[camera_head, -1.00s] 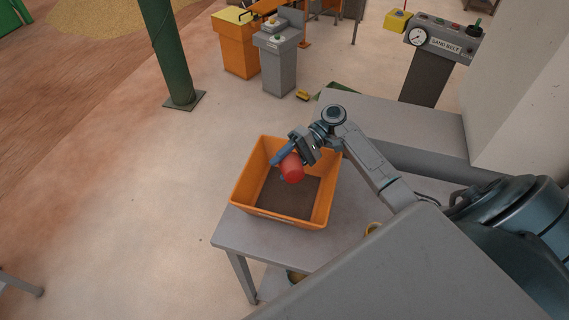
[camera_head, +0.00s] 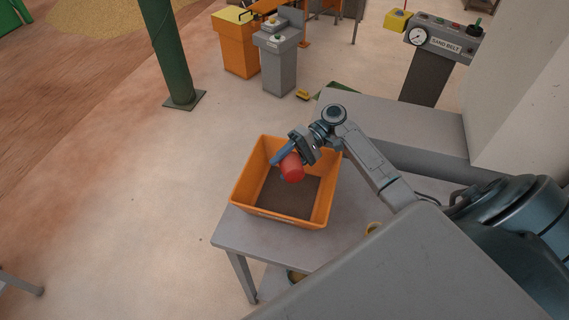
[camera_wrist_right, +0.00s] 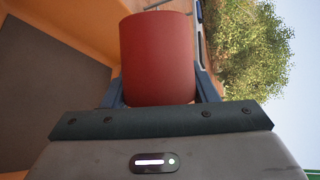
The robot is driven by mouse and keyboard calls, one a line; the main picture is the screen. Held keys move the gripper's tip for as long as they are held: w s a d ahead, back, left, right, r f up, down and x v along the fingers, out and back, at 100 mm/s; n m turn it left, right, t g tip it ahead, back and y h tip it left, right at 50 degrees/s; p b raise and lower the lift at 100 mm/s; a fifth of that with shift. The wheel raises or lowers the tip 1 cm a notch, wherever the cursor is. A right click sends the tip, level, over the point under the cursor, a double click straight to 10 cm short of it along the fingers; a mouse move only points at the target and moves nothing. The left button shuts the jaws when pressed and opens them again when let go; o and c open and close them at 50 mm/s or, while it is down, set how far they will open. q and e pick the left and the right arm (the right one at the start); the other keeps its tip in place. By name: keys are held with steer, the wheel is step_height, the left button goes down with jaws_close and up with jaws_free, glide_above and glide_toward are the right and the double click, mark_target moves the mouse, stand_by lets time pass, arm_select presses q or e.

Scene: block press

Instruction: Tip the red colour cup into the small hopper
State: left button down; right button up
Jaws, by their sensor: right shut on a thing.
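The red cup (camera_head: 292,169) is held over an orange open-topped bin (camera_head: 240,193), which looks like the small hopper. My right gripper (camera_head: 284,161) is shut on the cup, which is tilted in the head view. In the right wrist view the red cup (camera_wrist_right: 158,58) sits between the two dark fingers, and the orange bin wall (camera_wrist_right: 75,25) shows at the left. The inside of the cup is hidden, so I cannot tell what it holds. The bin's floor is dark brown. My left gripper is not in view.
The bin stands on a grey table (camera_head: 262,240). A grey surface (camera_head: 400,122) lies behind it. A green post (camera_head: 168,55) and a control panel (camera_head: 446,40) stand farther back. Open floor lies to the left.

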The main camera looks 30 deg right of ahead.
mark_target(286, 163)
steer(key=shift+f+b, duration=0.2)
steer(key=shift+b, duration=0.5)
steer(key=shift+r+n, duration=0.25)
steer(key=shift+n, duration=0.05)
steer(key=r+n+t+h+b, duration=0.1)
steer(key=n+b, duration=0.1)
steer(key=s+n+t+h+b, duration=0.1)
steer(key=n+t+b, duration=0.1)
steer(key=s+r+n+t+h+b, duration=0.1)
steer(key=n+t+b, duration=0.1)
steer(key=shift+a+r+b, duration=0.25)
steer(key=shift+r+b, duration=0.05)
steer(key=r+n+t+b, duration=0.1)
steer(key=r+n+t+h+b, duration=0.1)
steer(key=n+t, duration=0.1)
steer(key=shift+t, duration=0.3)
steer(key=shift+a+r+n+t+b, duration=0.1)
steer(key=shift+r+n+t+b, duration=0.5)
steer(key=shift+n+t, duration=0.45)
